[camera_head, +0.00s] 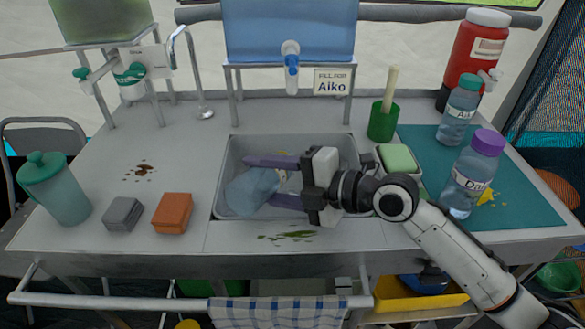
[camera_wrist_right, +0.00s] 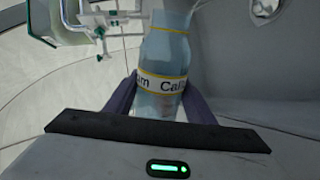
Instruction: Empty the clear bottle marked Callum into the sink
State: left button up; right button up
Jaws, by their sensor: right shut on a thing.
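The clear bottle marked Callum (camera_head: 250,190) lies tilted on its side over the sink (camera_head: 228,155), its far end pointing to the lower left. My right gripper (camera_head: 264,182) is shut around it, with one purple finger on each side. In the right wrist view the bottle (camera_wrist_right: 166,50) stands between the fingers (camera_wrist_right: 160,100), and its white label with yellow edges shows "Callum" in part. The bottle's mouth end is cut off in that view, and I cannot tell whether liquid is running out. My left gripper is not in view.
A teal-lidded cup (camera_head: 55,188), grey sponge (camera_head: 123,214) and orange sponge (camera_head: 172,213) stand left of the sink. A green pot (camera_head: 382,122), a purple-capped bottle (camera_head: 472,175), a teal-capped bottle (camera_head: 459,112) and a red container (camera_head: 475,55) stand right. The tap (camera_head: 190,70) is behind.

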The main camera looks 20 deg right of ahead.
jog(key=shift+w+d+r+m, duration=0.15)
jog(key=shift+d+r+m, duration=0.05)
jog(key=shift+r+m, duration=0.3)
dwell(0.4)
jog(key=shift+w+d+r+m, duration=0.1)
jog(key=shift+r+m, duration=0.1)
jog(key=shift+m, duration=0.1)
